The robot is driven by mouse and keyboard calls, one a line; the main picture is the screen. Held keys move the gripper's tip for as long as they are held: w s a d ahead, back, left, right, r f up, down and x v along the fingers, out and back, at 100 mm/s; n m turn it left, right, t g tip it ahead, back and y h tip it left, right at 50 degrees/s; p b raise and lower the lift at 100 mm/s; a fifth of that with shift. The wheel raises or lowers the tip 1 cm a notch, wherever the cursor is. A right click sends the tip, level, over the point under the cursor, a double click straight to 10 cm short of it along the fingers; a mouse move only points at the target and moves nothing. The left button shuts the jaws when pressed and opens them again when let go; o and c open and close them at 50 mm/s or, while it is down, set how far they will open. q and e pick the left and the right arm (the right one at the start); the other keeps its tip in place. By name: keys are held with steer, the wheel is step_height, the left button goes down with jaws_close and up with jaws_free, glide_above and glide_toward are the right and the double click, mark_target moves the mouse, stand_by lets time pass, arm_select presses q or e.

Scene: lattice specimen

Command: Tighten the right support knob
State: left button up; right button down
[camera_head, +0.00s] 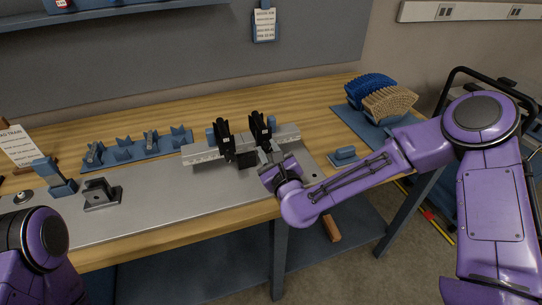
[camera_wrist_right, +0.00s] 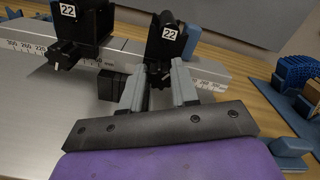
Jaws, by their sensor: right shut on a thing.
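The right support (camera_head: 259,128) is a black upright on the grey scaled rail. It shows in the wrist view (camera_wrist_right: 165,42) with a white "22" label. Its dark knob (camera_wrist_right: 158,77) sits low on its front, between the fingers of my right gripper (camera_wrist_right: 159,92). That gripper (camera_head: 268,162) is shut on the knob; in the head view the wrist hides the knob. The left support (camera_head: 224,138) stands beside it, also labelled "22" in the wrist view (camera_wrist_right: 82,22), with its own black knob (camera_wrist_right: 62,55). My left arm enters at lower left; its gripper is out of view.
The rail (camera_head: 200,152) lies on a metal plate (camera_head: 150,212) on the wooden table. A black block (camera_wrist_right: 112,84) sits left of my right fingers.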

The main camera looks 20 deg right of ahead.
steer(key=m+b, duration=0.2)
steer(key=b, duration=0.1)
steer(key=m+b, duration=0.6)
steer(key=shift+f, duration=0.4)
steer(key=m+b, duration=0.7)
steer(key=b, duration=0.3)
steer(key=shift+f+m, duration=0.15)
steer(key=shift+m, duration=0.15)
steer(key=m+b, duration=1.3)
steer(key=b, duration=1)
steer(key=shift+m, duration=0.3)
steer(key=shift+r+m+b, duration=0.25)
steer(key=shift+m+b, duration=0.45)
steer(key=shift+b, duration=0.35)
steer(key=shift+r, duration=0.1)
steer(key=c, duration=0.8)
jaws_free()
steer(key=shift+c, duration=0.2)
steer(key=shift+s, duration=0.1)
